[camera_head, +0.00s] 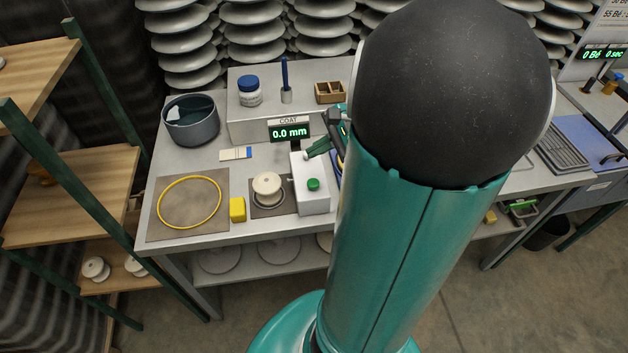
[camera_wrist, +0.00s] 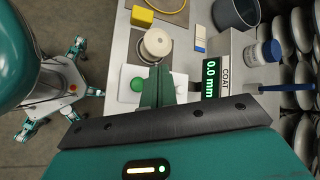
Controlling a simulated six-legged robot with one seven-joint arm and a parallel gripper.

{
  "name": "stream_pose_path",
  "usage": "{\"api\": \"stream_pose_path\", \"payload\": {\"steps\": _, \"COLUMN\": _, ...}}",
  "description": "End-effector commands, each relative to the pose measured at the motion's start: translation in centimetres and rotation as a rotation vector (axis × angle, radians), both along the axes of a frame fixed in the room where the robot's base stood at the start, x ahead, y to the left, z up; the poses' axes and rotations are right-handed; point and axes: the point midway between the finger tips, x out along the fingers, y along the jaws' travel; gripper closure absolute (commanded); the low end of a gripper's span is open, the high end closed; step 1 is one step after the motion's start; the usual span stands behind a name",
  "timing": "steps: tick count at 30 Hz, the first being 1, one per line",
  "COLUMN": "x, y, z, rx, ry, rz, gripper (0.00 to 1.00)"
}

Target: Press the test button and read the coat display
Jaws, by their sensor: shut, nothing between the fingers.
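The green test button (camera_head: 313,184) sits on top of a white box (camera_head: 314,203) on the grey bench. The button also shows in the wrist view (camera_wrist: 137,84), just left of my fingers. The coat display (camera_head: 290,132) stands behind the box, is lit and reads 0.0 mm; it shows sideways in the wrist view (camera_wrist: 210,79). My gripper (camera_head: 311,152) is shut and empty above the rear part of the box, apart from the button. In the wrist view its green fingers (camera_wrist: 157,86) hide part of the box. A cream insulator (camera_head: 267,186) stands beside the box.
A yellow block (camera_head: 237,209) and a mat with a yellow ring (camera_head: 189,203) lie left of the insulator. A dark pot (camera_head: 191,122) stands at the back left. A raised shelf holds a blue-lidded jar (camera_head: 249,91) and a wooden tray (camera_head: 330,93). My arm covers the right side.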

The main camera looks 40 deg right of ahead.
Motion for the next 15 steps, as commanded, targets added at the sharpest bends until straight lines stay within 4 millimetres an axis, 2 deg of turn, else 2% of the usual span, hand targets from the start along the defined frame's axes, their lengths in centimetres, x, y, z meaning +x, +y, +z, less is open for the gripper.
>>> {"api": "stream_pose_path", "payload": {"steps": 9, "x": -0.3, "y": -0.1, "z": -4.3, "rx": 0.004, "ry": 0.003, "rz": -0.002, "gripper": 1.0}}
{"api": "stream_pose_path", "payload": {"steps": 15, "x": -0.4, "y": -0.2, "z": -6.4, "rx": 0.002, "ry": 0.001, "rz": -0.002, "gripper": 1.0}}
